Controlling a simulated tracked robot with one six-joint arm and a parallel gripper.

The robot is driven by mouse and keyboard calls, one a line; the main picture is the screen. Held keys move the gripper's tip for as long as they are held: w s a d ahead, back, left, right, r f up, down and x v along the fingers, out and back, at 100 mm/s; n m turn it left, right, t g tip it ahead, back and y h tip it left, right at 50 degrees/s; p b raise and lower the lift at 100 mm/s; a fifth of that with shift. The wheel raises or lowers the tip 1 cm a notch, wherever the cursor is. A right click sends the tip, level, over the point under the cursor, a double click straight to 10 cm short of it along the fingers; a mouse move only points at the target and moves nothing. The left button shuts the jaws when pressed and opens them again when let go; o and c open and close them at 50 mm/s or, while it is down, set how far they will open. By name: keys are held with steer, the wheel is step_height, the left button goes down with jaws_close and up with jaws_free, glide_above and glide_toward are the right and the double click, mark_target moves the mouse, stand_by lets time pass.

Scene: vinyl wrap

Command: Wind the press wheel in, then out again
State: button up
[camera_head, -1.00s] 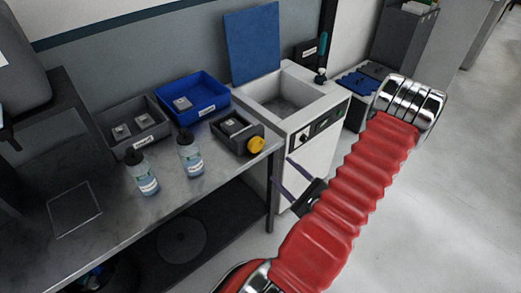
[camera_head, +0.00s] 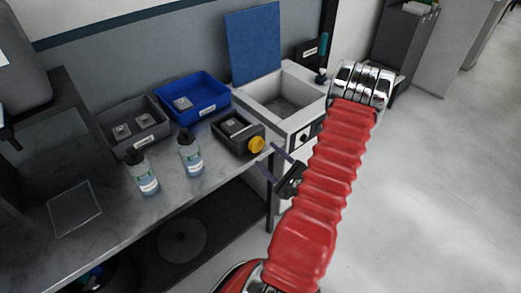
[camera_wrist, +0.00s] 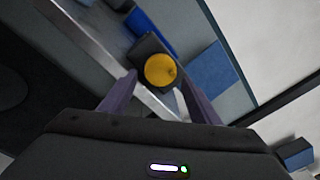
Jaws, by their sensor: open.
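The press is a dark grey box (camera_head: 232,133) at the right front corner of the metal bench, with a round yellow wheel (camera_head: 256,145) on its side. In the wrist view the yellow wheel (camera_wrist: 160,70) shows ahead, between my two purple fingers, with the dark box behind it. My gripper (camera_head: 268,160) is open and empty. In the head view its fingertips are just below and right of the wheel. I cannot tell whether they touch it; the wrist view suggests a gap.
Two labelled bottles (camera_head: 190,153) stand on the bench left of the press. A blue bin (camera_head: 196,94) and a grey bin (camera_head: 128,122) with small blocks stand behind. A white cabinet with an open basin (camera_head: 318,104) is at the right. The floor at right is clear.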

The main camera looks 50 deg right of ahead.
mark_target(259, 146)
steer(key=shift+x, duration=2.55)
steer(key=shift+c, duration=0.3)
steer(key=c, duration=0.7)
steer(key=shift+m, duration=0.4)
steer(key=m, duration=0.5)
steer(key=shift+m, duration=0.4)
steer(key=m, duration=0.5)
steer(key=shift+s+d+g+y, duration=0.1)
steer(key=shift+d+g+y, duration=0.05)
steer(key=shift+g+y, duration=0.2)
steer(key=shift+m, duration=0.3)
